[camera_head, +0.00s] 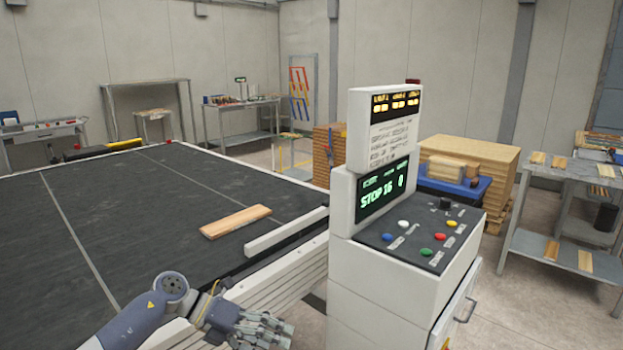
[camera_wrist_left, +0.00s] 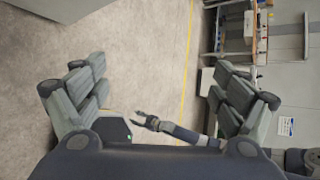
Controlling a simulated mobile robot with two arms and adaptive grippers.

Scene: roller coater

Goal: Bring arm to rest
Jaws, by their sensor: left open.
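My left arm comes in at the bottom left of the head view, over the near edge of the dark-topped roller coater table (camera_head: 90,215). My left gripper (camera_head: 272,328) is at the bottom of that view, in front of the table's white side rail and left of the control console (camera_head: 400,270). It holds nothing that I can see.
A wooden board (camera_head: 235,222) lies on the table. The console screen reads STOP. A metal shelf (camera_head: 565,245) with wood pieces stands at the right, and stacked boards (camera_head: 480,160) stand behind the console. In the left wrist view the floor (camera_wrist_left: 140,60) has a yellow line.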

